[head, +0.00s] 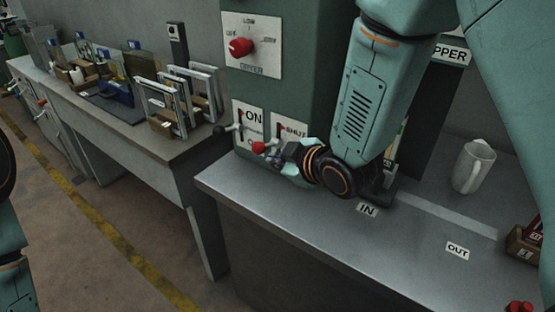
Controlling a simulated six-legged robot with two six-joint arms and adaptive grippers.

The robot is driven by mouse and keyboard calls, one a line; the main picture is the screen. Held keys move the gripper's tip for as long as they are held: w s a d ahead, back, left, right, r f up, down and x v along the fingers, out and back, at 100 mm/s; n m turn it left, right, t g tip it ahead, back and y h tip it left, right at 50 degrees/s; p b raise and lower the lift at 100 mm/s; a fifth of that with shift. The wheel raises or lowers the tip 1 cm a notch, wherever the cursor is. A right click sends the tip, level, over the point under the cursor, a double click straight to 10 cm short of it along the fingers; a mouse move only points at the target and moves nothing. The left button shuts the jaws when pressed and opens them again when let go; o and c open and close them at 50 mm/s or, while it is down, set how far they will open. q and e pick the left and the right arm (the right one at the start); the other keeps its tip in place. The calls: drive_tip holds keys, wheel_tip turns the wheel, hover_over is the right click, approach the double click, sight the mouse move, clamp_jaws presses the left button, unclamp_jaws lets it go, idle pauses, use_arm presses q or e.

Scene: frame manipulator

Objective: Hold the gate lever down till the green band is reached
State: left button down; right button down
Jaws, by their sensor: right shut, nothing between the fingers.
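The lever with a red knob (258,148) sticks out from the panel marked SHUT (291,131) on the green cabinet. My right gripper (277,162) is shut with nothing between its fingers. Its tips are close beside the red knob; I cannot tell whether they touch. My right forearm hides part of the panel and cabinet. A narrow upright strip (398,138) shows behind the arm, mostly hidden; I cannot make out a green band. My left gripper is not in view.
A black-knobbed lever (219,131) stands by the ON plate (250,121), left of the red knob. A dial with a red knob (241,47) is above. A pale jug (473,166) stands on the grey bench (330,235), right.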

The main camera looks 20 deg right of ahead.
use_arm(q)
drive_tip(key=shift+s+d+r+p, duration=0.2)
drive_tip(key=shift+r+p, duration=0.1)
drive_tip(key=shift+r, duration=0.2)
use_arm(e)
drive_tip(key=d+v, duration=0.1)
drive_tip(key=v, duration=0.9)
drive_tip(key=shift+w+d+r, duration=0.2)
drive_tip(key=shift+w+r, duration=0.15)
drive_tip(key=shift+r, duration=0.05)
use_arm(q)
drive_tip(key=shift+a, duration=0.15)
use_arm(e)
drive_tip(key=shift+s+a+r, duration=0.1)
drive_tip(key=shift+a, duration=0.05)
